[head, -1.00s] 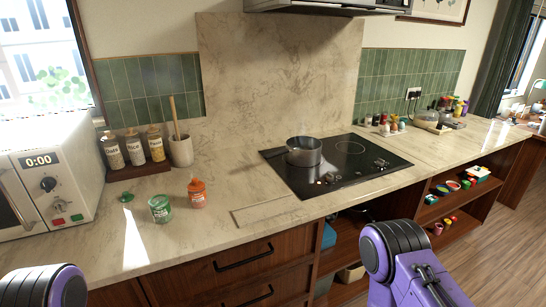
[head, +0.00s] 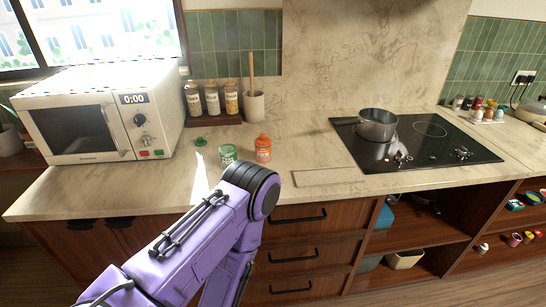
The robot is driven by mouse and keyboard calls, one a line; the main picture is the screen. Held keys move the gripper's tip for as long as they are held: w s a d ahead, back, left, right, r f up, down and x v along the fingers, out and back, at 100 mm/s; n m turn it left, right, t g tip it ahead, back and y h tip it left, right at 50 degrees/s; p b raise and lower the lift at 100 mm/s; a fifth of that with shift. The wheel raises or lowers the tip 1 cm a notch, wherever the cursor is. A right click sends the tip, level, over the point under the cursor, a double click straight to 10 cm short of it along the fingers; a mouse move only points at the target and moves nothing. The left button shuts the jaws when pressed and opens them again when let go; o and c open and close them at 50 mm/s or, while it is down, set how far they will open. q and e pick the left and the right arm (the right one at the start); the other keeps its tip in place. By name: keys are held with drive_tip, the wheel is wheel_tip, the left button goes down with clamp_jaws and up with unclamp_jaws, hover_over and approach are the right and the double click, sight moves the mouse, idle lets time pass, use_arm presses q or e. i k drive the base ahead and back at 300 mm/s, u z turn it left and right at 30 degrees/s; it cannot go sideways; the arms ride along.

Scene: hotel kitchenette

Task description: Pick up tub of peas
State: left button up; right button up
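A small green tub (head: 228,154), seemingly the tub of peas, stands on the pale stone counter (head: 110,193) near its front edge. Its label is too small to read. My purple left arm comes in from the lower left, and its bent joint hides a little of the counter just in front of the tub. Neither gripper shows in the head view. An orange tub (head: 263,148) stands close to the right of the green one.
A white microwave (head: 88,115) stands at the left. Several jars and a wooden-handled crock (head: 253,105) stand behind the tubs. A small green lid (head: 200,140) lies left of them. A pot (head: 377,124) sits on the black hob (head: 420,145) at the right.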

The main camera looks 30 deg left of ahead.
sight(228, 155)
drive_tip(key=z, duration=0.05)
drive_tip(key=k, duration=0.75)
drive_tip(key=u, duration=0.9)
drive_tip(key=i, duration=0.45)
drive_tip(key=z, duration=0.05)
